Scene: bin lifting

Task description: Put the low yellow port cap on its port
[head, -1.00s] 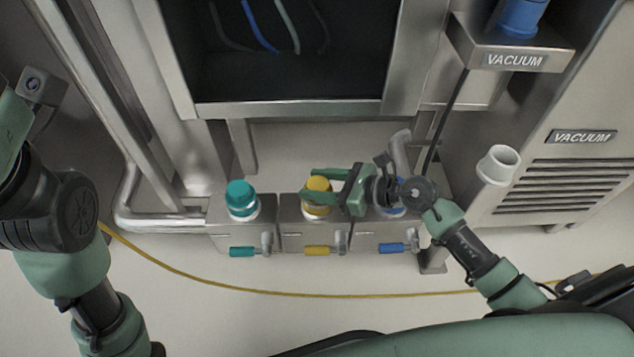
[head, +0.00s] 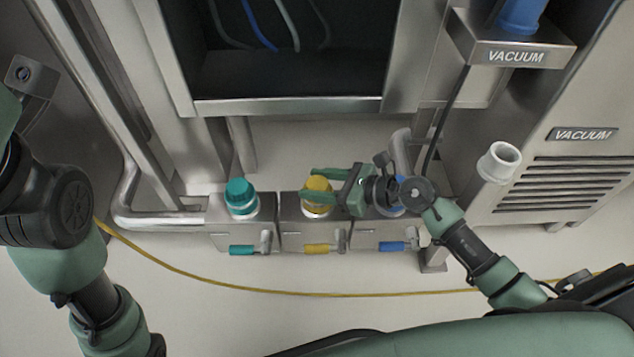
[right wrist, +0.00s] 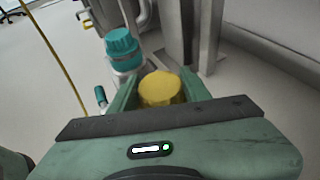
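The yellow port cap (head: 317,184) is at the middle port of the low row, over a pale collar (head: 316,210) on the middle steel box (head: 296,233). My right gripper (head: 319,185) reaches in from the right, with one finger on the far side of the cap and one on the near side. In the right wrist view, the yellow cap (right wrist: 161,89) sits between the two green fingers, which appear to press against its sides. Whether the cap is fully seated cannot be told. My left gripper is out of view; only the left arm shows.
A teal cap (head: 241,195) stands on the left port, and the blue port cap (head: 388,208) is partly behind my right wrist. Coloured valve handles (head: 316,249) stick out in front. A yellow hose (head: 290,292) crosses the floor. An open steel cabinet (head: 285,107) overhangs behind.

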